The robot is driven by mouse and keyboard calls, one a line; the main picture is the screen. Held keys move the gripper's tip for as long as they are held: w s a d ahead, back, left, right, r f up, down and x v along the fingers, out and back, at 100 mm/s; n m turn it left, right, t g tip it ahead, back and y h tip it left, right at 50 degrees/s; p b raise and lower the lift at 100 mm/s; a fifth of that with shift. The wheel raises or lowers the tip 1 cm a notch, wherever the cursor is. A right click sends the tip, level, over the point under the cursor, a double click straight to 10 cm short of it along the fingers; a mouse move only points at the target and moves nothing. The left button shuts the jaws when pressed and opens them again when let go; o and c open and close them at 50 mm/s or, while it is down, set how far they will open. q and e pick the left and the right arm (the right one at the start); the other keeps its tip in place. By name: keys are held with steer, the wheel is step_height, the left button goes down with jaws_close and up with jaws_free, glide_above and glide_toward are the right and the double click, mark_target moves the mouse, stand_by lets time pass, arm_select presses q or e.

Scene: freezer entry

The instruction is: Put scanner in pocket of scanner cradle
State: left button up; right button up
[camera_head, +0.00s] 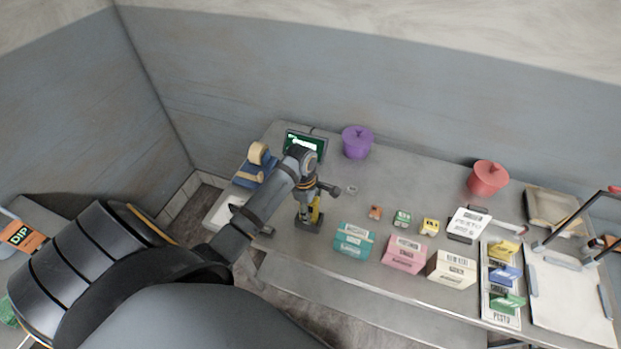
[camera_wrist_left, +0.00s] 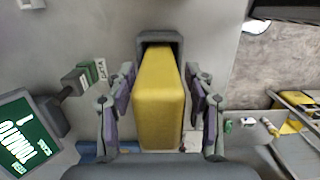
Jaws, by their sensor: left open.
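The yellow scanner (camera_wrist_left: 160,100) lies between the two open fingers of my left gripper (camera_wrist_left: 160,74) in the left wrist view. Small gaps show on both sides, so the fingers are apart from it. A dark grey frame, seemingly the scanner cradle (camera_wrist_left: 160,37), surrounds the scanner's far end; how deep it sits cannot be told. In the head view my left gripper (camera_head: 316,189) is over the steel table, partly covering the yellow scanner (camera_head: 316,211). The dark cradle base (camera_head: 308,228) shows below it. My right gripper is not in view.
A green-screened display (camera_head: 304,143) stands behind the gripper, with a blue tape dispenser (camera_head: 252,172) to its left. A purple pot (camera_head: 357,142) and a red pot (camera_head: 488,178) stand farther back. Teal (camera_head: 354,240), pink (camera_head: 404,254) and cream (camera_head: 451,269) boxes line the front.

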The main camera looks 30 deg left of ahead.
arm_select(q)
steer(key=r, duration=0.2)
steer(key=r+b, duration=0.1)
steer(key=r, duration=0.2)
steer(key=a+r+b, duration=0.1)
steer(key=r, duration=0.2)
steer(key=shift+r, duration=0.25)
steer(key=r+p, duration=0.1)
steer(key=r, duration=0.1)
steer(key=r+p, duration=0.1)
steer(key=shift+s+a+r, duration=0.15)
steer(key=shift+a+r, duration=0.05)
steer(key=shift+r, duration=0.2)
steer(key=shift+f, duration=0.1)
